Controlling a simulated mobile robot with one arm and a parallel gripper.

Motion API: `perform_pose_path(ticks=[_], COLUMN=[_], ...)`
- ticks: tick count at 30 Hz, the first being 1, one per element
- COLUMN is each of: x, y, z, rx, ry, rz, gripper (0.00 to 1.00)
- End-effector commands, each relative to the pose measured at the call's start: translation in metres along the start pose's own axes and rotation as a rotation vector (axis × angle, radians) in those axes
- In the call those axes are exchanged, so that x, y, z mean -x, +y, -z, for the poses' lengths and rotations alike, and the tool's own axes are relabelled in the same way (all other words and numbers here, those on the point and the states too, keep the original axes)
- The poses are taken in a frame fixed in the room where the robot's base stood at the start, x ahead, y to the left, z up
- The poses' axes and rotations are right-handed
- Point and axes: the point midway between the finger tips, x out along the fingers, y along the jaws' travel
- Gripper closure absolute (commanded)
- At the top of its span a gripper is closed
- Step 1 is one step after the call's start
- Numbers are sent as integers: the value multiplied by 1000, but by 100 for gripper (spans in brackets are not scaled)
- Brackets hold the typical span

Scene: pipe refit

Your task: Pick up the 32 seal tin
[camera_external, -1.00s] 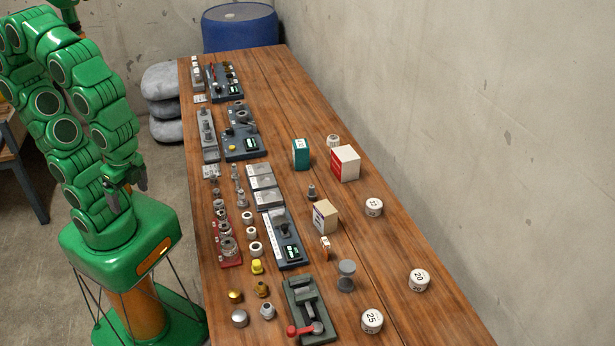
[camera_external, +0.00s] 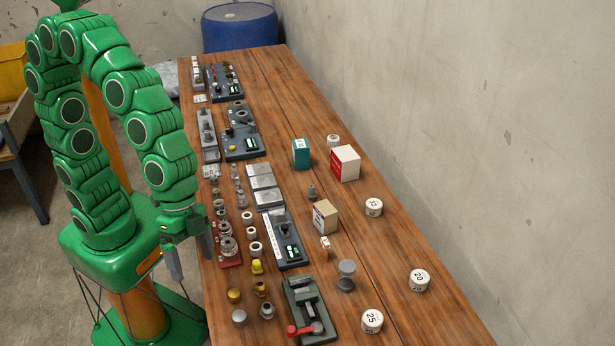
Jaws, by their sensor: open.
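A round white tin (camera_external: 374,207) stands on the right part of the wooden table (camera_external: 415,235); its lid marking is small and looks like 32. Other white tins marked 20 (camera_external: 419,280) and 25 (camera_external: 372,321) stand nearer the front. A further small white tin (camera_external: 333,141) is farther back, its marking unreadable. My gripper (camera_external: 190,261) is open and empty, pointing down by the table's left edge, left of the red rack. It is far from all the tins, across the table.
Between my gripper and the tins are a red rack (camera_external: 231,262) of fittings, a grey device (camera_external: 283,240), a tan box (camera_external: 325,216) and a green vise (camera_external: 308,312). A white-and-red box (camera_external: 345,163) stands farther back. The wall borders the table's right side. Bare wood surrounds the tin.

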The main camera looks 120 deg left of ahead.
Motion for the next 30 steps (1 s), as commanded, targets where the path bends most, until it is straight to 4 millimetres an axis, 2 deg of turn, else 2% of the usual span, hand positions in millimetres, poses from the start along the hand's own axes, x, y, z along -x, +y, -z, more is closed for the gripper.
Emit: perform_pose_path(ticks=[3, 7, 11, 14, 17, 22, 27, 30], x=[-11, -20, -27, -32, -36, -44, -51, -57], y=[-3, -14, -36, -61, -91, -156, -236, -287], z=[50, 102, 153, 190, 221, 265, 290, 296], rx=[37, 84, 145, 198, 255, 362, 479, 548], ry=[103, 221, 340, 429, 514, 645, 755, 805], rz=[-44, -73, -79, -67, -41, 33, 147, 233], gripper=[11, 11, 11, 11, 11, 11, 11, 11])
